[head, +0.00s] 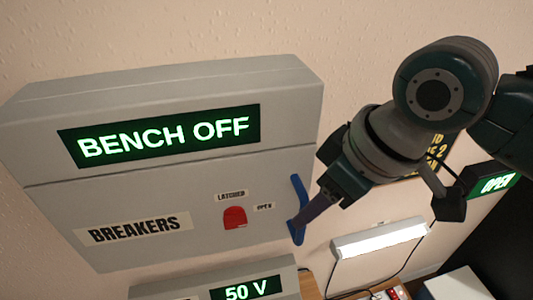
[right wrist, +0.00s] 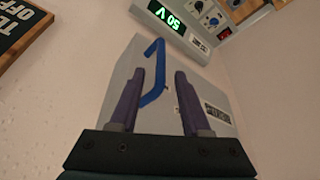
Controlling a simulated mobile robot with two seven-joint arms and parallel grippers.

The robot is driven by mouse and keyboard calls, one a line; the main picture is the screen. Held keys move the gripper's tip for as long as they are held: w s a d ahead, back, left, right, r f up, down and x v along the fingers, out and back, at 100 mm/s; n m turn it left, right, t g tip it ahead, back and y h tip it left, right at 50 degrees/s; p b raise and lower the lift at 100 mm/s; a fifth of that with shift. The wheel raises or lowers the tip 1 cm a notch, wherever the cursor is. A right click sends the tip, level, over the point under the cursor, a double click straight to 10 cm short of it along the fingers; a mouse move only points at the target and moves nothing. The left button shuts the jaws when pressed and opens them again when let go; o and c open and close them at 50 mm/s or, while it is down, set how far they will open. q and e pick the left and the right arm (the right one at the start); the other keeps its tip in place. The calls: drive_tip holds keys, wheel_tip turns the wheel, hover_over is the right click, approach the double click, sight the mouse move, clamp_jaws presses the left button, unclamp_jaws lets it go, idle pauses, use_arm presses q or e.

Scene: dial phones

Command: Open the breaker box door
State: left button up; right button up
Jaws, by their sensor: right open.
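The grey breaker box (head: 60,200) hangs on the wall with its door shut. The door carries a BREAKERS label (head: 134,229) and a red tab (head: 234,217) under a LATCHED label. A blue bar handle (head: 298,186) stands at the door's right edge. My right gripper (head: 303,223) is at the lower part of this handle. In the right wrist view, its two purple fingers (right wrist: 160,76) are open, and the blue handle (right wrist: 153,75) shows between them, closer to the left finger. Whether a finger touches it cannot be told. My left gripper is out of view.
A BENCH OFF display (head: 160,136) is on the box's upper part. A 50 V unit (head: 245,288) sits below the box. A lit lamp (head: 380,239) and an OPEN sign (head: 495,184) are at the right. My right arm occupies the space right of the door.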

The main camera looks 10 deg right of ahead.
sight(294, 238)
drive_tip(key=b+x, duration=0.1)
drive_tip(key=x, duration=0.6)
drive_tip(key=shift+a+f, duration=0.1)
drive_tip(key=shift+f, duration=0.05)
clamp_jaws()
idle(1.2)
